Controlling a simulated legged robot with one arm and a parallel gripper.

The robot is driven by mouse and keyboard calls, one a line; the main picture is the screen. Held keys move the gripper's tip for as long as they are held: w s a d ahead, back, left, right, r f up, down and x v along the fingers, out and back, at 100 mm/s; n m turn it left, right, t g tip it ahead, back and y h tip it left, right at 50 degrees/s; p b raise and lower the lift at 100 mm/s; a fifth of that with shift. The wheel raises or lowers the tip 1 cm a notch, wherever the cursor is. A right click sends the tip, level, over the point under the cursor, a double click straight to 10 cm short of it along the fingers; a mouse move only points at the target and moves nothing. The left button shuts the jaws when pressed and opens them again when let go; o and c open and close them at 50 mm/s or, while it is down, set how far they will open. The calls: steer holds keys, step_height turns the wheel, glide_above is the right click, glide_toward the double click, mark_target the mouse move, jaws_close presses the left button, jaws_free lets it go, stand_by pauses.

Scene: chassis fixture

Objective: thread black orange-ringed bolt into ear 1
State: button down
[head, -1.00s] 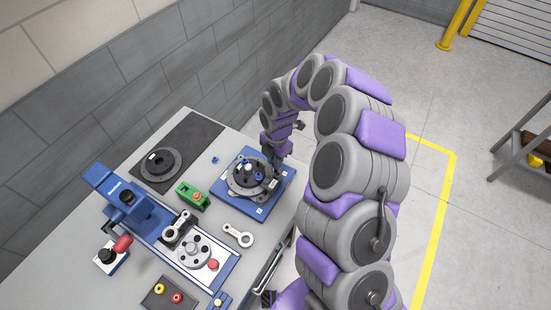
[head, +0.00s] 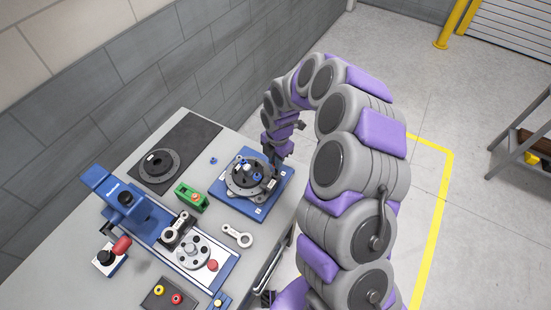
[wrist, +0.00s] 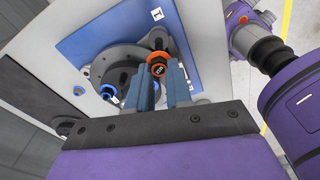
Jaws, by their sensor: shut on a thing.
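The black bolt with an orange ring (wrist: 157,64) is between my gripper's fingertips (wrist: 159,82) in the wrist view, its head facing the camera. My gripper (head: 274,158) is shut on it, over the right side of the round dark chassis (head: 238,185). The chassis sits on a blue plate (head: 226,200); the plate also shows in the wrist view (wrist: 184,48) with a label marked 1 (wrist: 157,14). A grey ear (wrist: 151,40) lies just beyond the bolt near that label. The bolt's lower end is hidden, so I cannot tell whether it is in the ear's hole.
Blue-ringed bolts (wrist: 108,91) stand left of my fingers. A green block (head: 191,196), a loose link with a ring end (head: 238,236) and a blue fixture (head: 150,222) occupy the bench. A dark flanged disc (head: 159,166) lies on the black mat (head: 196,134).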

steer(key=shift+f, duration=0.15)
stand_by(0.3)
steer(key=shift+f, duration=0.55)
steer(key=shift+f, duration=0.2)
steer(key=shift+f, duration=0.5)
steer(key=shift+f+b, duration=0.2)
steer(key=shift+b, duration=0.15)
steer(key=shift+f, duration=0.5)
steer(key=shift+f, duration=0.15)
steer(key=shift+s+f+b, duration=0.1)
steer(key=shift+f+b, duration=0.2)
stand_by(0.3)
